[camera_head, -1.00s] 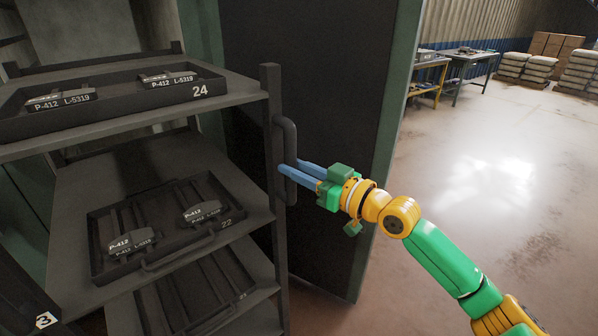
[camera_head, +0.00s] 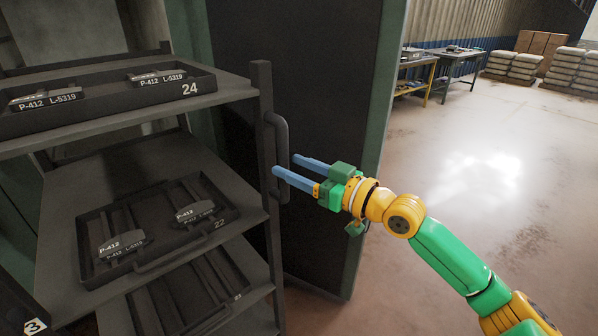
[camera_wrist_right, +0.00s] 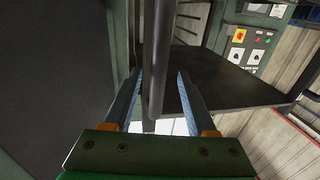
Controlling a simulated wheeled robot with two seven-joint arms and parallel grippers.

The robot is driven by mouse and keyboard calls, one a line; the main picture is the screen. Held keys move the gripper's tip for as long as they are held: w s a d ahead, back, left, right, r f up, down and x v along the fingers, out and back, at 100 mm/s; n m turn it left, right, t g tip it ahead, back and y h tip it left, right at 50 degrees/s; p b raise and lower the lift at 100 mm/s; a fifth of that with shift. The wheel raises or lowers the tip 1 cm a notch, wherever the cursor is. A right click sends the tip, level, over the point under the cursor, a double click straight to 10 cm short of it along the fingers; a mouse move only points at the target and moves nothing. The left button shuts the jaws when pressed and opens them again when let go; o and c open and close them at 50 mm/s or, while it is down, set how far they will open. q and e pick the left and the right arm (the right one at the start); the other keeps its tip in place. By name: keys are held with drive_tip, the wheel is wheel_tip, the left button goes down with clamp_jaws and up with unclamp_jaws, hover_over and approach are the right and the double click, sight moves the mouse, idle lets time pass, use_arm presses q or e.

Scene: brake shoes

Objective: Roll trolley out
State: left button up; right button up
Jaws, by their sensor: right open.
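The trolley (camera_head: 262,130) is a dark grey shelved rack at the left of the head view. A vertical bar handle (camera_head: 282,135) stands on its right front post. My right gripper (camera_head: 284,165) is open at the handle's lower half, with one blue finger crossing in front of the bar. In the right wrist view, the handle (camera_wrist_right: 157,60) runs down between the two spread fingers of the right gripper (camera_wrist_right: 157,75), closer to the left finger. I cannot tell whether a finger touches it. My left gripper is not in view.
Trays numbered 24 (camera_head: 120,110) and 22 (camera_head: 150,262) with brake shoes lie on the shelves. A dark cabinet or door panel (camera_head: 330,60) stands behind the handle. Open floor (camera_head: 470,230) lies to the right, with workbenches (camera_head: 440,62) and stacked sacks (camera_head: 512,66) beyond.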

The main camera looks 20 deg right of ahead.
drive_tip(key=b+v, duration=0.2)
drive_tip(key=v, duration=0.3)
drive_tip(key=shift+s, duration=0.1)
